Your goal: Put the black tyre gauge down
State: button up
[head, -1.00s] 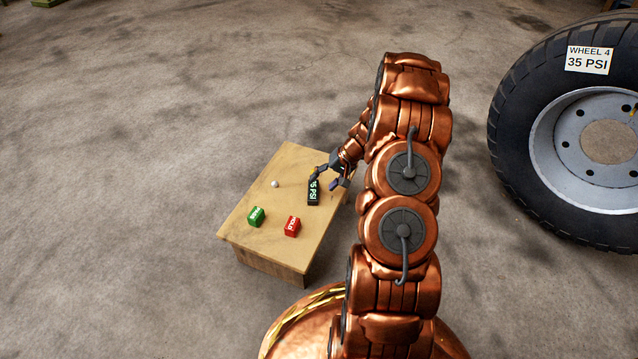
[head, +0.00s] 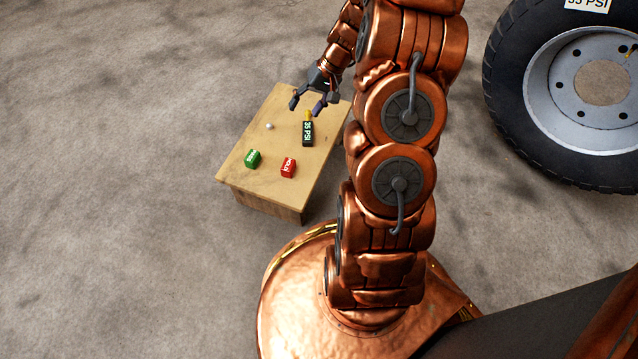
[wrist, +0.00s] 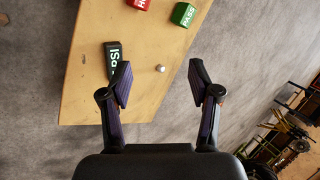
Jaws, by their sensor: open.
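The black tyre gauge (head: 307,133) lies on the wooden table (head: 262,167), toward its right side. Its display reads 35 PSI, and a yellow part shows at its far end. My gripper (head: 308,108) is above the far end of the table, apart from the gauge, with its fingers spread and nothing between them. In the wrist view the gauge (wrist: 113,58) lies beyond the left finger, which hides part of it. The wrist view also shows my gripper (wrist: 165,82) open and empty.
A green PASS block (head: 253,159) and a red block (head: 289,168) stand on the table's near half. A small white ball (head: 269,126) lies left of the gauge. A large wheel (head: 565,95) stands at the right. Floor left of the table is clear.

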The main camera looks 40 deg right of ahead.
jog(key=s+a+r+n+g+h, duration=0.1)
jog(key=s+a+r+n+g, duration=0.1)
jog(key=s+a+r, duration=0.5)
jog(key=s+a+r+n+g, duration=0.1)
jog(key=s+a+r, duration=0.3)
jog(key=a, duration=0.5)
jog(key=s+a+r+n+g+h, duration=0.1)
jog(key=s+r+h, duration=0.1)
jog(key=s, duration=0.7)
jog(key=s+a+r+n+g+h, duration=0.1)
jog(key=s+a+r+h, duration=0.1)
jog(key=s, duration=0.8)
jog(key=shift+s+r+n+h, duration=0.25)
jog(key=shift+s+n+h, duration=0.05)
